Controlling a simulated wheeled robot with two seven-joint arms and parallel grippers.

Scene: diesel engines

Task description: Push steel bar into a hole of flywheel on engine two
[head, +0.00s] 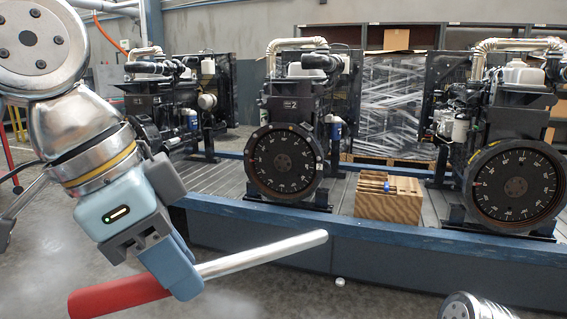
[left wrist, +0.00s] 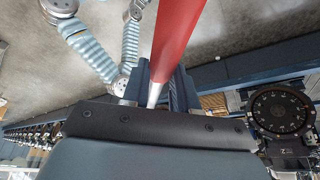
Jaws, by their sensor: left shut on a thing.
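My left gripper (head: 180,280) is shut on a steel bar (head: 268,253) with a red handle (head: 118,296). The bar lies nearly level, its bare steel tip pointing right and slightly up, in open air in front of the platform. In the left wrist view the red handle (left wrist: 178,40) rises from between the fingers (left wrist: 160,92). Engine two (head: 292,105), marked 2, stands mid-picture with its dark round flywheel (head: 284,163) facing me. The bar tip is apart from it. A flywheel also shows in the left wrist view (left wrist: 280,111). My right gripper is not in view.
A blue-edged platform (head: 400,240) carries the engines. Another engine (head: 515,120) stands right and one (head: 165,105) left. A wooden crate (head: 388,207) sits between two flywheels. The floor ahead is mostly clear.

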